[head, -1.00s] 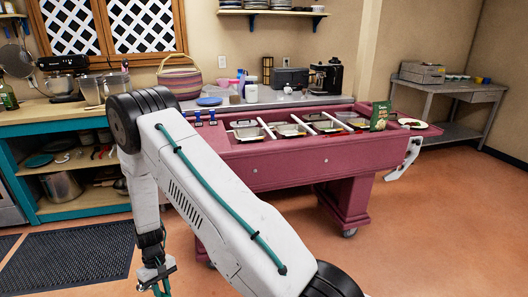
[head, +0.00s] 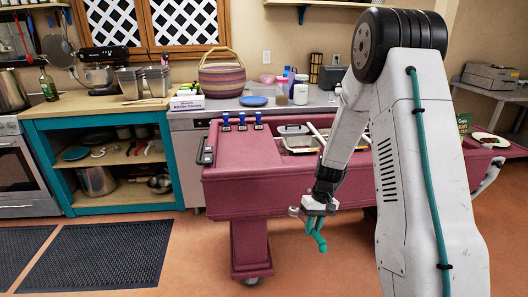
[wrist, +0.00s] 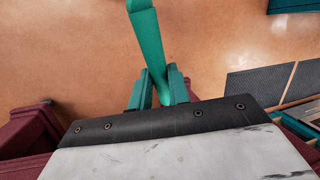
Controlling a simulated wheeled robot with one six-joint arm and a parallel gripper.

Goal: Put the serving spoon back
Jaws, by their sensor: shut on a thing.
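My gripper (head: 316,212) hangs low in front of the burgundy cart, at the end of my lowered arm. It is shut on a teal-green utensil, which looks like the serving spoon (wrist: 147,38). In the wrist view the spoon runs up from between my teal fingers (wrist: 158,88) and leaves the picture at the top edge, so its far end is hidden there. In the head view the spoon and the fingers blend in colour, and the bowl of the spoon is hard to make out.
The burgundy cart (head: 240,185) has blue fittings (head: 242,122) on its left end and food pans (head: 293,130) partly behind my arm. A teal-framed wooden counter (head: 125,105) with open shelves stands at the back left. Black mats (head: 105,253) lie on clear floor at left.

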